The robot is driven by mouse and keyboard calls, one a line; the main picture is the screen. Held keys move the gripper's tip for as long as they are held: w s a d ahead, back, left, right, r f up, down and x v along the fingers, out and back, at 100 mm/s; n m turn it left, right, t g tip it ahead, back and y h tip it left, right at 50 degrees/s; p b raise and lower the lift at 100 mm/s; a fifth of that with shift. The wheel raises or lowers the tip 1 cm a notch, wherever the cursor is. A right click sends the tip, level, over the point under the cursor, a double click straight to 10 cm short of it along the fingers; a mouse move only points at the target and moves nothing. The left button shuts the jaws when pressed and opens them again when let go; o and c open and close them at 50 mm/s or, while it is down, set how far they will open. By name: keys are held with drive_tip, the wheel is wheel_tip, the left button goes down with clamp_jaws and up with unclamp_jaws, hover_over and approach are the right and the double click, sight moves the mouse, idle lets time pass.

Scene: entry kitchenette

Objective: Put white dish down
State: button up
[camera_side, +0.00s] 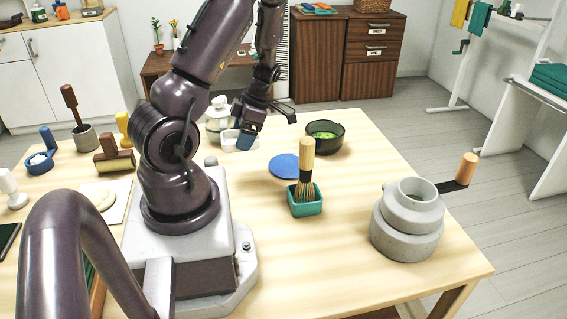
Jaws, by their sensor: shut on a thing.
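The white dish (231,144) is a small, pale, box-like dish beyond my arm, near the far edge of the wooden table. My gripper (247,138) points down at its right side and is shut on it. A dark blue fingertip covers part of the dish. I cannot tell whether the dish's underside touches the table.
To the right are a dark bowl with green contents (336,146), a flat blue disc (284,166), a teal holder with a whisk (305,206) and a grey stone pot (404,235). Table right of the disc is clear.

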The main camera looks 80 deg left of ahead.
drive_tip(key=shift+w+r, duration=0.1)
drive_tip(key=shift+r, duration=0.2)
drive_tip(key=w+d+r+m+t+y, duration=0.2)
drive_tip(key=w+d+m, duration=0.3)
drive_tip(key=w+m, duration=0.35)
drive_tip(key=w+d+r+m+t+y, duration=0.1)
drive_tip(key=w+d+r+m+y, duration=0.1)
drive_tip(key=w+d+m, duration=0.6)
drive_tip(key=w+d+r+m+t+h, duration=0.2)
drive_tip(key=w+d+m+t, duration=0.1)
drive_tip(key=d+m, duration=0.75)
drive_tip(key=w+d+r+m+t+h, duration=0.2)
drive_tip(key=w+d+m+t, duration=0.1)
drive_tip(key=d+m, duration=0.8)
drive_tip(key=a+n, duration=0.2)
drive_tip(key=a, duration=0.4)
wheel_tip(320, 180, up, 11)
drive_tip(key=n+g+y, duration=0.4)
drive_tip(key=n+g, duration=0.2)
drive_tip(key=n, duration=1.7)
hover_over(243, 173)
drive_tip(key=d, duration=0.1)
wheel_tip(243, 173, down, 18)
drive_tip(key=shift+w+d+r, duration=0.1)
drive_tip(key=shift+w+r, duration=0.05)
drive_tip(key=shift+r, duration=0.1)
drive_tip(key=shift+m, duration=0.3)
drive_tip(key=shift+w+f, duration=0.1)
drive_tip(key=shift+f, duration=5.55)
